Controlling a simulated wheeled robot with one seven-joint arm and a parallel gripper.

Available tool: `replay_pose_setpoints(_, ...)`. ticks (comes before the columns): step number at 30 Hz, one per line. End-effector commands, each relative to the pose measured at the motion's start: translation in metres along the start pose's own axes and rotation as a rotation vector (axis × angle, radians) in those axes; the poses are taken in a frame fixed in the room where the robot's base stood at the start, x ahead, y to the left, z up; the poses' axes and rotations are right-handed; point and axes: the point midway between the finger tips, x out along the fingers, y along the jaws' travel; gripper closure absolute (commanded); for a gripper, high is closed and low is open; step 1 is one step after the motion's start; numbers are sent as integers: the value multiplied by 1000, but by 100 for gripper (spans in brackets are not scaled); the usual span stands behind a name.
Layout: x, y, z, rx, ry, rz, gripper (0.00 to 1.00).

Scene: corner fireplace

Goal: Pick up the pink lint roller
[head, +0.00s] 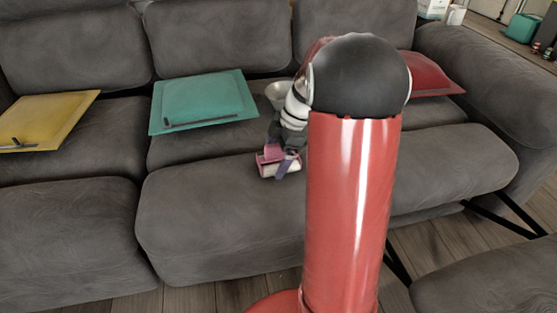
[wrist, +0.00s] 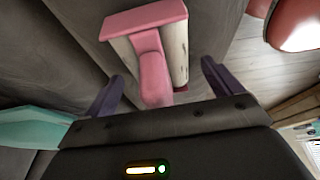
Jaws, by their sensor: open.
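The pink lint roller (wrist: 152,68) has a pink handle and a white roll. In the wrist view its handle points toward my gripper (wrist: 162,72), whose two purple fingers stand apart, one on each side of it. The fingers are open, and I see clear gaps between them and the roller. In the head view the lint roller (head: 270,156) is on the grey sofa seat, with my gripper (head: 284,163) right at it. My wrist and fingers partly cover it there, so contact cannot be told.
The grey sofa (head: 200,220) fills the view. A teal cushion (head: 205,98) lies left of my gripper, a yellow one (head: 50,115) farther left, and a red one (head: 432,75) right, partly behind my arm. A pale bowl-like thing (head: 277,90) is behind my wrist.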

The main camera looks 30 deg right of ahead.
Motion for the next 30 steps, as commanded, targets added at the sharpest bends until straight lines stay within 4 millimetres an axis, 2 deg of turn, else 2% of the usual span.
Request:
replay_pose_setpoints(6,1,0,0,0,0,0,9)
replay_pose_setpoints(18,0,0,0,0,-1,1,60)
replay_pose_setpoints(26,-1,0,-1,0,-1,1,60)
replay_pose_setpoints(30,-10,0,-4,0,-1,2,60)
